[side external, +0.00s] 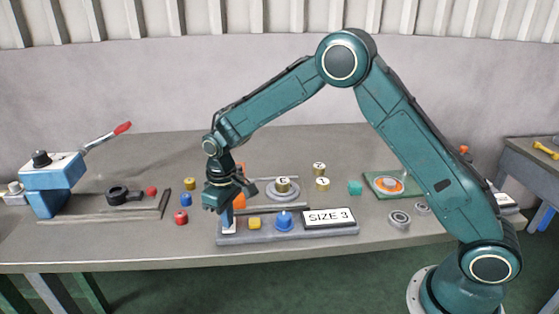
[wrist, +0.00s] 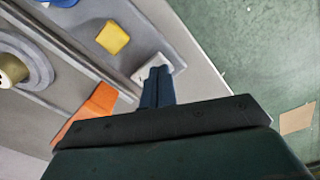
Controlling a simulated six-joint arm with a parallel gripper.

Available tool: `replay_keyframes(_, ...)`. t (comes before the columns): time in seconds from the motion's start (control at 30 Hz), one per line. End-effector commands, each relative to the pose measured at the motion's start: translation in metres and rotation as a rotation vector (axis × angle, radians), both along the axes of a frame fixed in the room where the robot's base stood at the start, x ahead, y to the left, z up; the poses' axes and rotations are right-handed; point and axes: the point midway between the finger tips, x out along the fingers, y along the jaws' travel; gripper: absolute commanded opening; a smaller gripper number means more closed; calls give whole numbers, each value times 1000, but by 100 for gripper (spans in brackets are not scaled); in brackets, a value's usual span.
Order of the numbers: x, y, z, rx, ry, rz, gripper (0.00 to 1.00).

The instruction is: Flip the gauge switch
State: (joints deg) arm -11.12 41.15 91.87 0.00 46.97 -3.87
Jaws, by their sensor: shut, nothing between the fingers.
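A grey control bar (side external: 270,236) lies near the table's front edge. The gauge switch appears to be the small white piece (side external: 229,228) at its left end. The white piece also shows in the wrist view (wrist: 174,63), partly hidden by my fingers. My gripper (side external: 228,218) points down over this left end, its blue fingers shut and empty. In the wrist view the closed fingertips (wrist: 158,70) overlap the white piece; I cannot tell whether they touch it.
Behind the bar, a brass cylinder (side external: 283,185) stands on a round grey base, with an orange block (wrist: 101,101) nearby.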

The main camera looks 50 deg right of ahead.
Motion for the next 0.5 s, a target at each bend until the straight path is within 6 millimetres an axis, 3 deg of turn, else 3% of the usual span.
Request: replay_keyframes(0.5, 0, 0, -6, 0, 0, 0, 0)
